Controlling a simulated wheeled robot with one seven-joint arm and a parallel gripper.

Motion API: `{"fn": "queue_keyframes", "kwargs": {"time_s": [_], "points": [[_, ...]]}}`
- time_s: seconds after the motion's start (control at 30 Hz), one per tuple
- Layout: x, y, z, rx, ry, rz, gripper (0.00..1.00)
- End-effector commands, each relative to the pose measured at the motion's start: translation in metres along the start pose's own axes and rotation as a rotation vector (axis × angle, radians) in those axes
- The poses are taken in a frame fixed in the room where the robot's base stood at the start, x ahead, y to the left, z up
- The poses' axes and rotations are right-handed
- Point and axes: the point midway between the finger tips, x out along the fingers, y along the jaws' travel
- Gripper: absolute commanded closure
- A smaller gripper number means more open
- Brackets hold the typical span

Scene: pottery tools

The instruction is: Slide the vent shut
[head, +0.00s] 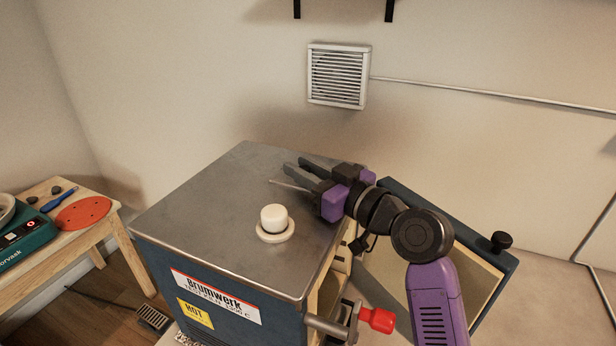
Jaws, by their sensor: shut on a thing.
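The kiln (200,220) has a grey metal top and a dark blue front with a Brumwerk label. A white cylindrical plug on a round collar (274,224) stands on its top. My gripper (296,176) is low over the back right of the kiln top, behind the plug and apart from it, pointing left. It is shut on a small part of the vent, which the fingers mostly hide. A thin light strip (288,185) shows beside the fingers. How far the vent is open cannot be seen.
The kiln door (490,262) stands open at the right, below my arm. A red-handled latch (376,319) sticks out at the front right corner. A white louvred grille (338,76) is on the back wall. A wooden table (107,212) with tools stands left.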

Motion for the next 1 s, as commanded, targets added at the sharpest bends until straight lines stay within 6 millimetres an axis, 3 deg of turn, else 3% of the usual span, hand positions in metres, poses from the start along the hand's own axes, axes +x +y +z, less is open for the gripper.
{"fn": "queue_keyframes", "kwargs": {"time_s": [0.17, 0.2, 0.27, 0.67, 1.0], "points": [[0.002, -0.001, -0.001, -0.002, 0.001, -0.001, 1.0], [0.002, -0.001, -0.001, -0.002, 0.001, -0.001, 0.68], [0.002, -0.002, -0.001, -0.002, 0.001, -0.001, 0.56], [-0.004, -0.001, 0.001, -0.001, 0.001, -0.001, 0.56], [-0.056, -0.001, 0.001, -0.001, 0.003, 0.0, 0.56]]}}
